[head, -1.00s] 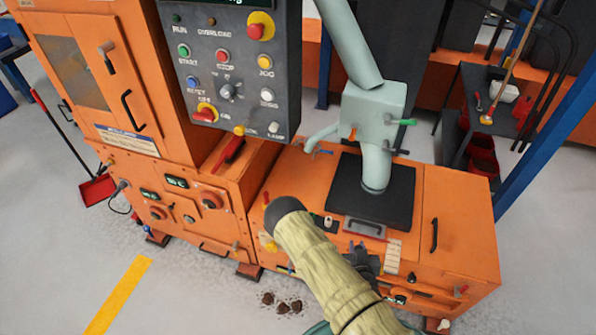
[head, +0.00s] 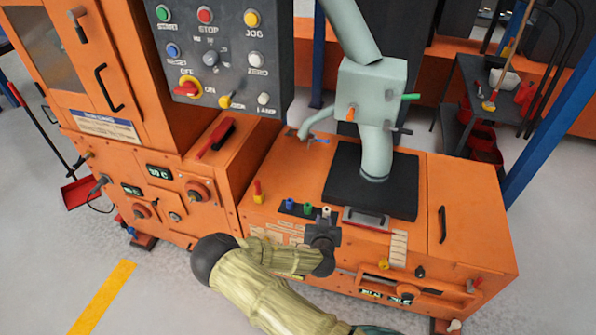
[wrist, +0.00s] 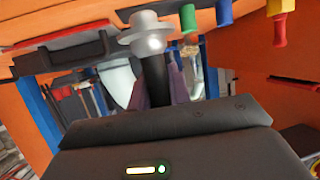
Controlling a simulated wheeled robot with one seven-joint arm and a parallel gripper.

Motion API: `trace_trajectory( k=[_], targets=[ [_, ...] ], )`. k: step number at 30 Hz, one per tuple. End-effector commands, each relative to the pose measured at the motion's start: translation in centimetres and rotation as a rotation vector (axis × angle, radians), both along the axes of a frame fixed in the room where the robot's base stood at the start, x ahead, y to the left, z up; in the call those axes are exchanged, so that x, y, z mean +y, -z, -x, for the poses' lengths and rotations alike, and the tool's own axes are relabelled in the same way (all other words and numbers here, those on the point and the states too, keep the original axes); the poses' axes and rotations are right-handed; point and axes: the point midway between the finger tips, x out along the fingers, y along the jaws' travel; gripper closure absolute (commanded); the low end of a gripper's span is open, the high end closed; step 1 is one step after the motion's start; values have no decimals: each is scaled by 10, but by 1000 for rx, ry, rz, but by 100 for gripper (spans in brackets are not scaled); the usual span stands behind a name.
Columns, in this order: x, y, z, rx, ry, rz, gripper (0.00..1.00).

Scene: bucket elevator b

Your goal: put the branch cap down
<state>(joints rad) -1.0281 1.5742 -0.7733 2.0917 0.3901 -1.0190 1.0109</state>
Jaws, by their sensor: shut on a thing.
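My gripper (head: 322,236) is at the front top edge of the orange machine, beside a row of small coloured knobs. In the wrist view its fingers (wrist: 158,88) are closed around a dark stem. A pale grey flanged piece (wrist: 146,38), apparently the branch cap, sits at the end of this stem. In the head view only a small whitish tip (head: 327,212) shows above the gripper, and I cannot tell whether it is the cap. The gripper hides most of the held piece. I cannot tell whether it touches the machine.
The blue knob (head: 290,203) and green knob (head: 308,209) stand left of my gripper, with a red-and-yellow lever (head: 257,192) farther left. The orange lid (head: 465,210) at right is mostly bare.

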Motion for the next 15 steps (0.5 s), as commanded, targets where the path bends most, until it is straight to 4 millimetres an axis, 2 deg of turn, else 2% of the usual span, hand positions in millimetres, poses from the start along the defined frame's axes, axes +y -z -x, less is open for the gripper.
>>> trace_trajectory(
  k=[1, 3, 9, 15],
  targets=[
    [16, 14, -6, -5, -1, -1, 100],
    [32, 17, -12, -4, 14, -3, 100],
    [84, 22, -21, -4, 58, -3, 100],
    [138, 22, -17, -4, 108, -4, 100]
  ],
)
